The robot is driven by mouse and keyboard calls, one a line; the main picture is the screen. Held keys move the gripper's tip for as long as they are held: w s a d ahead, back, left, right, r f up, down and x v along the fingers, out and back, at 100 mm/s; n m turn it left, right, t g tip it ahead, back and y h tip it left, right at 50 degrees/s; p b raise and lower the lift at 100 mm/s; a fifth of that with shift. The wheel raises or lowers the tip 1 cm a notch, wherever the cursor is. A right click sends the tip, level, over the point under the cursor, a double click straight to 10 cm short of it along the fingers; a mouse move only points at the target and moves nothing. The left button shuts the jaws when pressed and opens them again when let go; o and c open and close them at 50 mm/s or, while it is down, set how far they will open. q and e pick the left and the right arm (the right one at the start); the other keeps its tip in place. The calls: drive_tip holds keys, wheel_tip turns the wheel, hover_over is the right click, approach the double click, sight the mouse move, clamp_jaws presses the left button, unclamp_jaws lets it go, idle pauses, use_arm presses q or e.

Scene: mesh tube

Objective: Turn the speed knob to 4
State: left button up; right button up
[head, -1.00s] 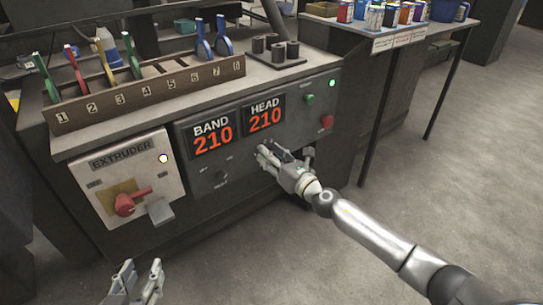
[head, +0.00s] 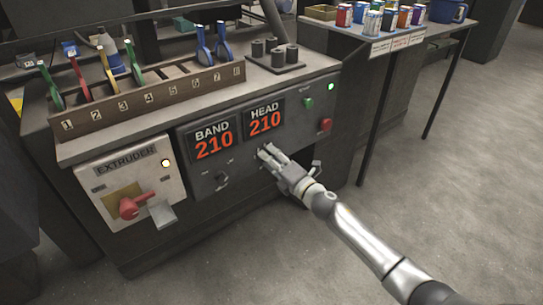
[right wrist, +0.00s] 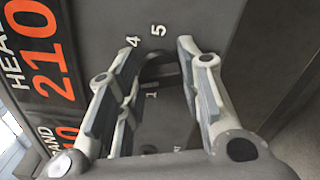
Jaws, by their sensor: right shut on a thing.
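The speed knob (right wrist: 160,72) is a dark round knob on the grey panel, with white numerals 1, 4 and 5 showing around it in the right wrist view. My right gripper (head: 266,153) is at the panel below the HEAD display, its fingers on either side of the knob and shut on it. In the right wrist view the gripper (right wrist: 162,62) covers part of the dial, and I cannot tell which number the knob points to. In the head view the knob is hidden behind my fingers. My left gripper is out of view.
The HEAD display (head: 265,118) and BAND display (head: 212,143) both read 210. A small black knob (head: 222,180) is left of my gripper. A red EXTRUDER handle (head: 133,206) is farther left. Green (head: 308,103) and red (head: 325,125) buttons sit to the right.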

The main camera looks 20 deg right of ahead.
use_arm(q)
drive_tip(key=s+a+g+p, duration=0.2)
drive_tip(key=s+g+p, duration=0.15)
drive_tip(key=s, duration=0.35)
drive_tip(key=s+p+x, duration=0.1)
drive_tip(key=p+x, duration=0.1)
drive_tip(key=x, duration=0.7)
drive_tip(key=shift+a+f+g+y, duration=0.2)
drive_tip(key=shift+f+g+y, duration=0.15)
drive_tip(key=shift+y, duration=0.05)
use_arm(e)
drive_tip(key=shift+f+m, duration=0.15)
drive_tip(key=shift+m, duration=5.85)
drive_tip(key=o, duration=1)
drive_tip(key=shift+s, duration=0.1)
